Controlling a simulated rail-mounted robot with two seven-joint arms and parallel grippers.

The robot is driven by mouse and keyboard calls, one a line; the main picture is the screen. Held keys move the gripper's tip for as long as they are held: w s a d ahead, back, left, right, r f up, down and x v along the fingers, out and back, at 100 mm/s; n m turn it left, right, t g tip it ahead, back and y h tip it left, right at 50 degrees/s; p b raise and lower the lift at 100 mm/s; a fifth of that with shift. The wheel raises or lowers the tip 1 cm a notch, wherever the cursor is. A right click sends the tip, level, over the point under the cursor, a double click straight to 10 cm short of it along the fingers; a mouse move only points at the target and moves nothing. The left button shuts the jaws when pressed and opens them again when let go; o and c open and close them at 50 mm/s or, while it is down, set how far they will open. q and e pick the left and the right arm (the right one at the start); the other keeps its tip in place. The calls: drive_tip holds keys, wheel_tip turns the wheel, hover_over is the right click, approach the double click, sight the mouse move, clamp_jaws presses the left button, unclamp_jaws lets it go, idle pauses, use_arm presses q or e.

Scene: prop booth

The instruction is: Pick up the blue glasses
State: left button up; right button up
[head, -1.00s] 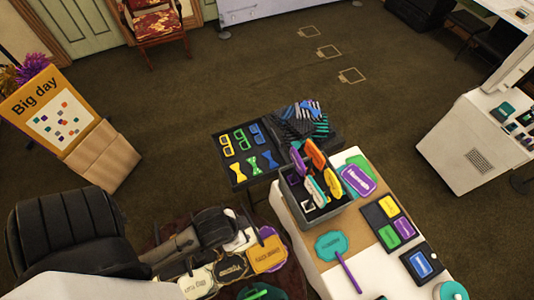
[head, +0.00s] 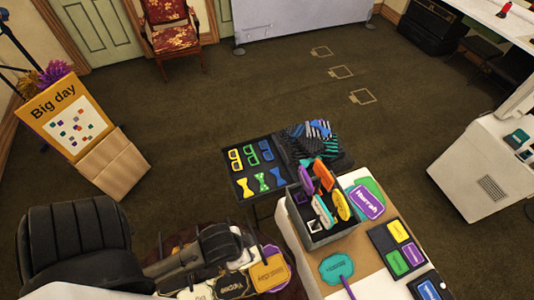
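The blue glasses (head: 266,150) lie in the back row of a dark tray (head: 259,177) near the middle of the head view. They are at the right end of that row, beside green glasses (head: 252,154) and yellow glasses (head: 236,159). Yellow, green and blue bow ties lie in the front row.
A grey bin (head: 318,238) of paddle signs stands just right of the tray. Striped cloth items (head: 312,139) lie behind it. A "Big day" board (head: 66,112) stands left. The carpet behind the tray is clear.

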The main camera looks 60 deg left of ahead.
use_arm(q)
drive_tip(key=shift+o, duration=0.2)
drive_tip(key=o, duration=0.8)
drive_tip(key=shift+a, duration=0.2)
drive_tip(key=shift+d, duration=0.1)
